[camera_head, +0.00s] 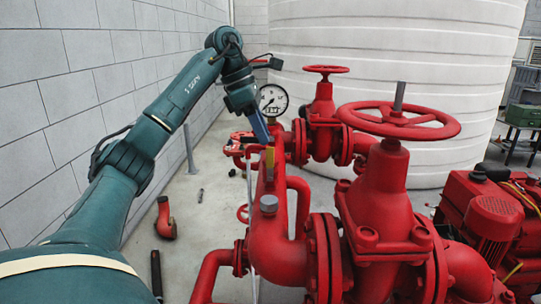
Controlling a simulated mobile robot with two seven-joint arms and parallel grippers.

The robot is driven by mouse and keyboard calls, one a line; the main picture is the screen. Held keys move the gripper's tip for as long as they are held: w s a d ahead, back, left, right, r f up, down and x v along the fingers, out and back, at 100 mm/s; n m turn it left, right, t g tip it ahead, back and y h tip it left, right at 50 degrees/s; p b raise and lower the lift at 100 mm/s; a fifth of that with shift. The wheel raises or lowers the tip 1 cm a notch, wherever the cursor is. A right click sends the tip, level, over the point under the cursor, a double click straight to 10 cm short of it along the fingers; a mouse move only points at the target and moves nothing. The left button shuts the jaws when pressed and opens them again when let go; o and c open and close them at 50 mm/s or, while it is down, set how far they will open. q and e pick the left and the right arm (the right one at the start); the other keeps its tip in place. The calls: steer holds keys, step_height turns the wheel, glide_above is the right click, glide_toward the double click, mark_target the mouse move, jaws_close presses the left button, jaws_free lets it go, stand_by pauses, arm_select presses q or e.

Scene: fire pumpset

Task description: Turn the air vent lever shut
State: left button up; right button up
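A small yellow lever (270,163), likely the air vent lever, stands roughly upright on top of the red pipework, left of the large front handwheel. My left gripper (262,138) reaches down from the upper left, with its tip just above the lever. The tip and the lever look very close. I cannot tell whether they touch. The fingers look narrow and overlap in this view, so their opening is unclear. My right gripper is not in view.
A large red handwheel (398,121) stands right of the lever, with a smaller handwheel (325,70) behind. A round pressure gauge (272,99) sits just behind my gripper. A block wall (60,110) runs along the left.

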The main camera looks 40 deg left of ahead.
mark_target(270, 148)
arm_select(q)
steer(key=x, duration=0.5)
jaws_close()
stand_by(0.6)
